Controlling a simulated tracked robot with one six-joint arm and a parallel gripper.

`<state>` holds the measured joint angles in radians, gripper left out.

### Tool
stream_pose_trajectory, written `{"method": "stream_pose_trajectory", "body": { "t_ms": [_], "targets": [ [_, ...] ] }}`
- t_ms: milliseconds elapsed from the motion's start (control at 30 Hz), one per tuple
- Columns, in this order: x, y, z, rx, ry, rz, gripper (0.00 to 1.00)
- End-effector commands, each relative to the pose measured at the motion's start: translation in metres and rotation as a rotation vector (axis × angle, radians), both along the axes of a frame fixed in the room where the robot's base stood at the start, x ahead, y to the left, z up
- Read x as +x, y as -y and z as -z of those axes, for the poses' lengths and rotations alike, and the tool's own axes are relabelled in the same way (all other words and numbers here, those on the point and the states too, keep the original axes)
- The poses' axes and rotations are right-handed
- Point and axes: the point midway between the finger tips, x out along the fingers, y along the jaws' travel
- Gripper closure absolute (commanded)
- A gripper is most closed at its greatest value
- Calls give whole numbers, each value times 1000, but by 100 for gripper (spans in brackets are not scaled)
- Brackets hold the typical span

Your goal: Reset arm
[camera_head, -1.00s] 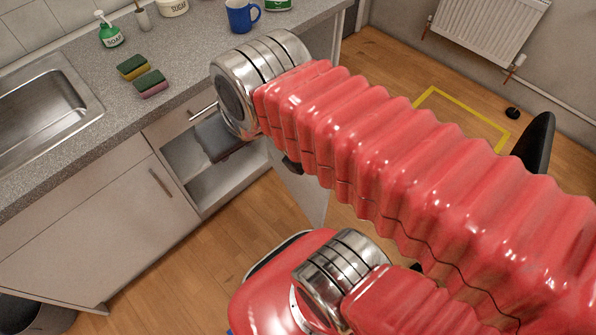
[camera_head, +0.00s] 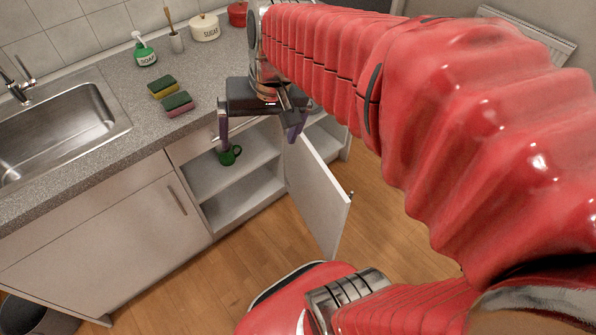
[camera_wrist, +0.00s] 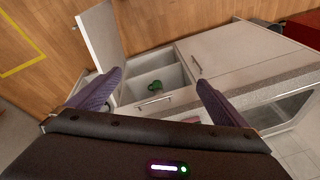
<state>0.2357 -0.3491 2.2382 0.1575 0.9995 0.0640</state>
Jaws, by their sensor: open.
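My gripper (camera_head: 262,136) is open and empty in the head view, in front of the counter and above the open cabinet. Its two purple fingers are spread wide. My gripper also shows in the wrist view (camera_wrist: 152,92), with one finger on each side and the open cabinet between and beyond them. My red ribbed arm reaches across the upper right of the head view.
A green mug (camera_head: 230,155) stands inside the open cabinet (camera_head: 245,197), whose door (camera_head: 318,195) juts out over the wooden floor. On the counter are two sponges (camera_head: 178,103), a soap bottle (camera_head: 145,50) and a sugar pot (camera_head: 204,27). A sink (camera_head: 60,130) is at left.

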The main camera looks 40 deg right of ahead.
Motion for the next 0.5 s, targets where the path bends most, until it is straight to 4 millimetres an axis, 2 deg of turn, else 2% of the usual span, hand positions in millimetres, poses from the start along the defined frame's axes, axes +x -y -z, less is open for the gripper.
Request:
{"method": "stream_pose_trajectory", "body": {
  "t_ms": [500],
  "targets": [
    [58, 62, 32, 176, -143, 254, 0]
  ]
}}
